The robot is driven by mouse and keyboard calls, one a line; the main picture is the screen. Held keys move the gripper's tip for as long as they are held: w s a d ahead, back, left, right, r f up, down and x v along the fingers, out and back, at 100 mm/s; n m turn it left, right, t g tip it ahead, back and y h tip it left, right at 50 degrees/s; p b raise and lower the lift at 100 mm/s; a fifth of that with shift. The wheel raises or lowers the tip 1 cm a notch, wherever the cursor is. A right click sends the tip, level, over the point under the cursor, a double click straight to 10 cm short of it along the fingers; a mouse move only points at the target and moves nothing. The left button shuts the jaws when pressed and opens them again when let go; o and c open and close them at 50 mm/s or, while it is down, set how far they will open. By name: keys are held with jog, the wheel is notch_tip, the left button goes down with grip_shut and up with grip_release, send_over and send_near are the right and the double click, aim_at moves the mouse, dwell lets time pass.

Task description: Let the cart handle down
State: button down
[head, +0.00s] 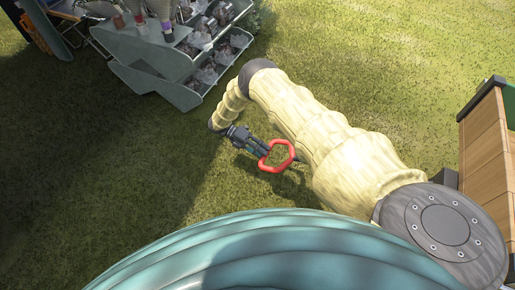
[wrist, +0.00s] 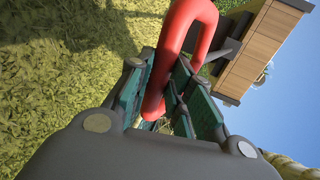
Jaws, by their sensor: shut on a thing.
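The cart handle is a red ring-shaped grip (head: 291,153), seen just right of my gripper (head: 262,150) in the head view. In the wrist view the red handle (wrist: 177,50) passes between my two fingers (wrist: 165,95), which are shut on it. A dark shaft (wrist: 222,50) runs from the handle toward the wooden cart (wrist: 262,45) in the wrist view. The cart (head: 487,135) also stands at the right edge of the head view. The handle is held above the grass. The part of the handle between the fingers is partly hidden.
A grey tiered stand (head: 150,85) with several containers and flowers is at the upper left of the head view. Open grass (head: 370,70) lies between the stand and the cart. More bare grass (head: 60,200) lies at the left, in shadow.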

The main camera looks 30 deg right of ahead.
jog(key=shift+w+d, duration=0.1)
jog(key=shift+w, duration=0.1)
jog(key=c, duration=1.3)
grip_release()
jog(key=shift+s+f, duration=0.1)
jog(key=v, duration=1.2)
